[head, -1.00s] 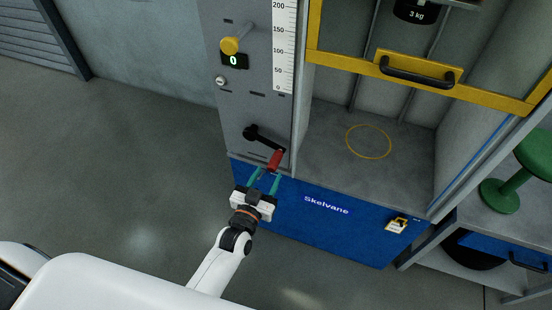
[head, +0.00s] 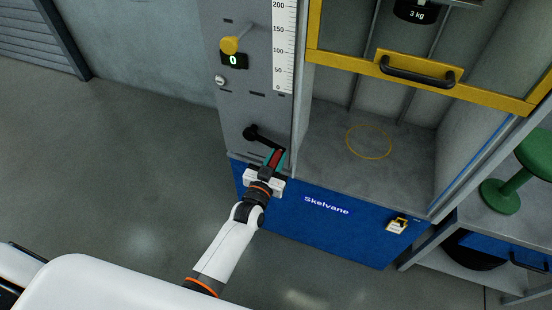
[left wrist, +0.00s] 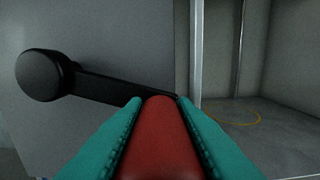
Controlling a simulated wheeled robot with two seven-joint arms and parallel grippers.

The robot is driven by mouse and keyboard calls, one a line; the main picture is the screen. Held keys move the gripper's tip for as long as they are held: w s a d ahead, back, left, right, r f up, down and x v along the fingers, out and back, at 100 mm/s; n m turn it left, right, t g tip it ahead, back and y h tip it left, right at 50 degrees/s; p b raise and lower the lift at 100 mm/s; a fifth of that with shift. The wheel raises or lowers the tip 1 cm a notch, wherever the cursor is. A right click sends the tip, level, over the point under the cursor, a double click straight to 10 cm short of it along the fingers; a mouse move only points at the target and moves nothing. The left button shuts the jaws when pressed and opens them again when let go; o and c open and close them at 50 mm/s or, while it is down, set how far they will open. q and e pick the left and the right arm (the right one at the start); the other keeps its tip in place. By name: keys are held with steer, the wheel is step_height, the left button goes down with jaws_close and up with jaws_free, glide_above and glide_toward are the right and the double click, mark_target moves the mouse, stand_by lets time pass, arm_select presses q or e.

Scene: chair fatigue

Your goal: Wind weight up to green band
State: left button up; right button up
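The crank is a black arm (head: 262,139) on the grey panel, with a red handle (head: 273,159) at its lower right end. My left gripper (head: 274,156) has its teal fingers on either side of this handle. In the left wrist view the red handle (left wrist: 160,135) fills the space between the fingers with no visible gap, and the black hub (left wrist: 40,75) is at the left. The black 3 kg weight (head: 416,13) hangs at the top, cut off by the frame. A white scale (head: 284,50) shows 0 to 200; no green band is visible. My right gripper is out of view.
A yellow-framed guard with a black handle (head: 417,72) crosses the bay above a yellow floor ring (head: 369,141). A yellow knob (head: 229,45) sits above a display (head: 235,61) reading 0. Open floor lies left.

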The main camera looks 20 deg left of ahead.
arm_select(q)
jaws_close()
steer(key=r+n+p, duration=0.2)
steer(key=r+p, duration=0.1)
steer(key=shift+d+n, duration=0.25)
steer(key=shift+n, duration=0.15)
steer(key=shift+r+n+p, duration=0.3)
steer(key=shift+n, duration=0.3)
steer(key=o, duration=0.8)
jaws_free()
steer(key=shift+c, duration=0.2)
steer(key=shift+f, duration=0.1)
